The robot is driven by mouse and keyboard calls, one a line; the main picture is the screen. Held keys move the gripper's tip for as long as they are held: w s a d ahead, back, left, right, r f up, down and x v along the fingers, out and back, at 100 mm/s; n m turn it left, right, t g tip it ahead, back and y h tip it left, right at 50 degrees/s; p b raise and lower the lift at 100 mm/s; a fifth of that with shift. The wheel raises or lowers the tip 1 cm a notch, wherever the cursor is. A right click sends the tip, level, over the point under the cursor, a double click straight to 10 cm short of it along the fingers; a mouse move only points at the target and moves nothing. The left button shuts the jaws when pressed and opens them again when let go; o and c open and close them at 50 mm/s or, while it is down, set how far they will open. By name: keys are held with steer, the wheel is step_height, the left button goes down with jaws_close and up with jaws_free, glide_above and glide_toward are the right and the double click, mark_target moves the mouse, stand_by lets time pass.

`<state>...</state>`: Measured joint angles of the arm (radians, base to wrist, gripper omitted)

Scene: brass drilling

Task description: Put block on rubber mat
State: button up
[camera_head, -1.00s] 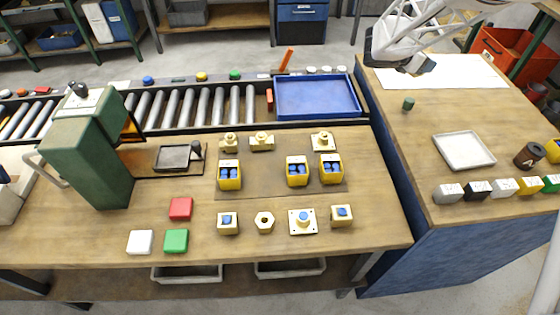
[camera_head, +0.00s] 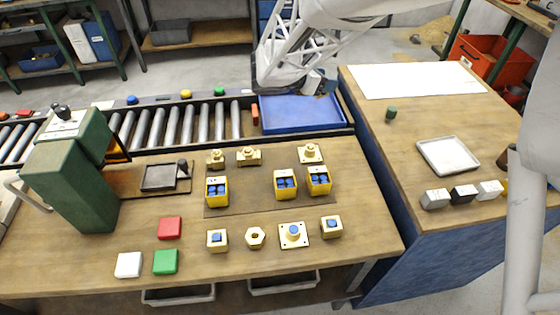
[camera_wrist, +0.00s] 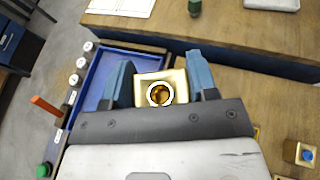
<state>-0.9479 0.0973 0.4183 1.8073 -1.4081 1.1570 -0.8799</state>
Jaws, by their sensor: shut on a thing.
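In the wrist view my gripper (camera_wrist: 160,85) has its two blue-grey fingers shut on a brass block (camera_wrist: 176,78) with a round hole facing the camera. In the head view my gripper (camera_head: 318,84) is above the blue tray (camera_head: 300,115) at the back of the main table; the held block cannot be made out there. The flat brown rubber mat (camera_head: 248,200) lies mid-table, in front of and below my gripper. Brass fittings (camera_head: 249,155) stand by its back edge, and yellow boxes with blue tops (camera_head: 286,184) stand on it.
A row of brass pieces (camera_head: 256,238) stands in front of the mat. A green machine (camera_head: 75,170) and red (camera_head: 169,228), green and white pads are at left. A roller conveyor (camera_head: 175,125) runs behind. The right table holds a white tray (camera_head: 448,154) and small cubes (camera_head: 435,198).

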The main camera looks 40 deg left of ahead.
steer(key=s+a, duration=0.4)
steer(key=s, duration=0.4)
glide_above(292, 156)
step_height(292, 156, down, 11)
steer(key=shift+f, duration=0.7)
steer(key=shift+f, duration=3.1)
steer(key=shift+d+f+n, duration=0.1)
steer(key=shift+f+n, duration=0.2)
steer(key=shift+f, duration=1.6)
steer(key=shift+f, duration=0.1)
